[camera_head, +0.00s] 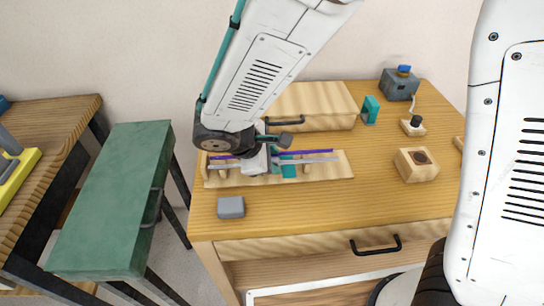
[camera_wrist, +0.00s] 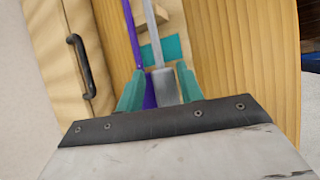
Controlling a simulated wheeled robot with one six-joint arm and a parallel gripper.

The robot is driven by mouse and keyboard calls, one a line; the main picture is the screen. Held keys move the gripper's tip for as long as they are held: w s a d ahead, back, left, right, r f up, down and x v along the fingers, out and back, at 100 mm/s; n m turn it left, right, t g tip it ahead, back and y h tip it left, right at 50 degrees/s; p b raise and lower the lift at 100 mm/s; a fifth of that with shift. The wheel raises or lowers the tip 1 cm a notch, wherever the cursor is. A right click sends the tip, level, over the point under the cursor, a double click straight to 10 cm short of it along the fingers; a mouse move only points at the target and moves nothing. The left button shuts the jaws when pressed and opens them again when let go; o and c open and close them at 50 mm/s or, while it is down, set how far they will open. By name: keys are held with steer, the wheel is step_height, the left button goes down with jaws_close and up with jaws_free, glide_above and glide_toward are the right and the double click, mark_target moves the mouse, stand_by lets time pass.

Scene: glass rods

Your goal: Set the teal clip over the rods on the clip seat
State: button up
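A teal clip (camera_head: 370,110), a small arch-like block, stands at the back right of the wooden table, apart from my gripper. A purple rod (camera_head: 312,152) and a grey rod (camera_head: 318,160) lie along a pale wooden rack (camera_head: 335,171). In the wrist view the purple rod (camera_wrist: 134,45) and the grey rod (camera_wrist: 151,35) pass over a teal band (camera_wrist: 172,48). My gripper (camera_wrist: 161,75) is low over the rack, its teal fingers apart on either side of the rods and a grey block (camera_wrist: 165,90). A strip of purple shows between the left finger and that block.
A wooden box with a dark handle (camera_head: 315,107) stands behind the rack. A grey block (camera_head: 231,207) lies at the front left. A wooden block with a dark hole (camera_head: 417,165) and a grey box (camera_head: 399,86) are at the right. The front middle of the table is clear.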

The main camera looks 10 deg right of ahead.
steer(key=shift+w, duration=0.15)
steer(key=shift+a+r, duration=0.2)
steer(key=shift+r, duration=0.1)
steer(key=v, duration=0.7)
steer(key=s+d+r+m+y, duration=0.2)
steer(key=s+d+m, duration=0.3)
steer(key=d, duration=0.3)
steer(key=s+d+r+m+g+y, duration=0.1)
steer(key=s+d+r+m+y, duration=0.1)
steer(key=s+d+r+m, duration=0.3)
steer(key=s+d+r+m+g+y, duration=0.1)
steer(key=s+d+r+m, duration=0.3)
steer(key=d, duration=0.7)
steer(key=shift+s+d+r+m+y, duration=0.25)
steer(key=shift+s+m+y, duration=0.25)
steer(key=shift+s+m, duration=0.65)
steer(key=shift+w, duration=0.2)
